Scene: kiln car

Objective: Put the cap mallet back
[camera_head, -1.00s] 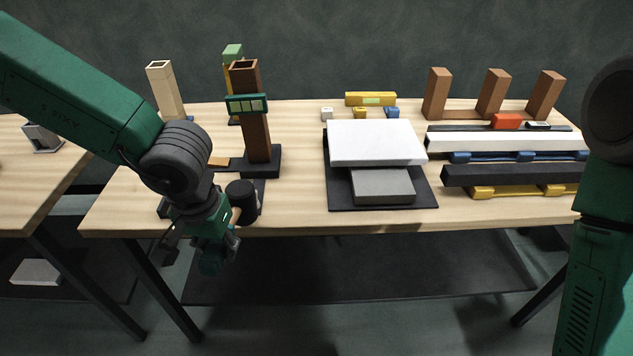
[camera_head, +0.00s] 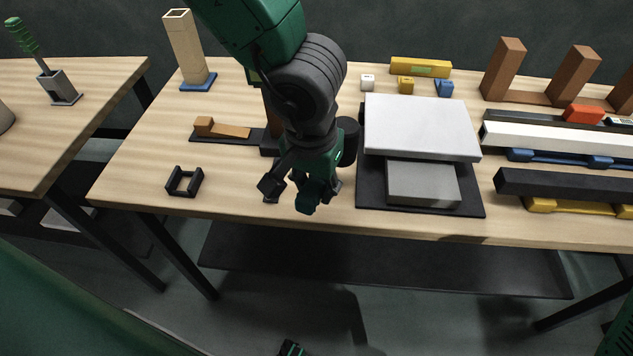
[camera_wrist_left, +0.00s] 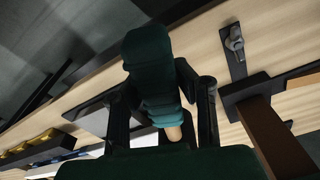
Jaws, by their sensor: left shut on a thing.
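My left gripper (camera_head: 303,188) is shut on the cap mallet and holds it above the front edge of the table. The mallet's dark round head (camera_head: 348,141) shows just right of my wrist, near the white slab. In the left wrist view its dark green ribbed grip (camera_wrist_left: 150,75) sits between the fingers (camera_wrist_left: 168,105), with a bit of pale wooden shaft below it. A small black U-shaped holder (camera_head: 185,183) stands empty on the table, left of my gripper. My arm hides part of the table behind it. My right gripper is not in view.
A white slab (camera_head: 420,125) on a grey block (camera_head: 422,183) stands close to the right. A brown post (camera_wrist_left: 268,130) in a dark base is near my gripper. A pale tube (camera_head: 184,48) stands at the back left. The table's left front is mostly clear.

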